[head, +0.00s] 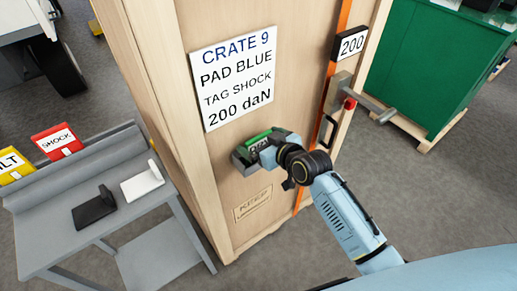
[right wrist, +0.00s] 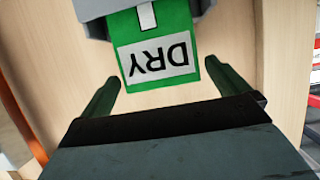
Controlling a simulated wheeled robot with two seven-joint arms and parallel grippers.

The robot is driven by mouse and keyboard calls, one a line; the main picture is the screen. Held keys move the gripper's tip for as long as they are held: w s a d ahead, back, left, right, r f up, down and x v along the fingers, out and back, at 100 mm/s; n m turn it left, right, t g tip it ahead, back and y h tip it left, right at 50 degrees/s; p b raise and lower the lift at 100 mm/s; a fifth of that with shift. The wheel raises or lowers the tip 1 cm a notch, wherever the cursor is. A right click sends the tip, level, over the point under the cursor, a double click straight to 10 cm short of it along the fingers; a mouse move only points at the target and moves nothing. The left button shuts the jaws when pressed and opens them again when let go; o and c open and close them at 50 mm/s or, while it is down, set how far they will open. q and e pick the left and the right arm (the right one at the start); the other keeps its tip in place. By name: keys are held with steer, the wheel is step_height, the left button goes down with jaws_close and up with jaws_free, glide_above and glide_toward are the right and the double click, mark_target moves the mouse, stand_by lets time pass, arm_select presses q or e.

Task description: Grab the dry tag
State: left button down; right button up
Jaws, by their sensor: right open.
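The green tag (right wrist: 158,75) has a white label reading DRY, upside down in the right wrist view. It hangs below a grey part (right wrist: 95,6) at the top edge, in front of the pale wood crate. My right gripper (right wrist: 164,86) is open, with one green finger on either side of the tag's lower end. In the head view my right gripper (head: 262,149) is against the crate front and largely hides the tag. My left gripper is out of view.
The tall wooden crate (head: 285,70) bears a CRATE 9 sign (head: 232,77), an orange strap and a metal latch handle (head: 365,100). A grey bench (head: 75,240) at left holds a red SHOCK box (head: 57,141), a yellow box (head: 15,165), and black and white pads.

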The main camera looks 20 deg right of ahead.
steer(key=shift+x, duration=0.8)
steer(key=c, duration=0.9)
steer(key=shift+s+r, duration=0.1)
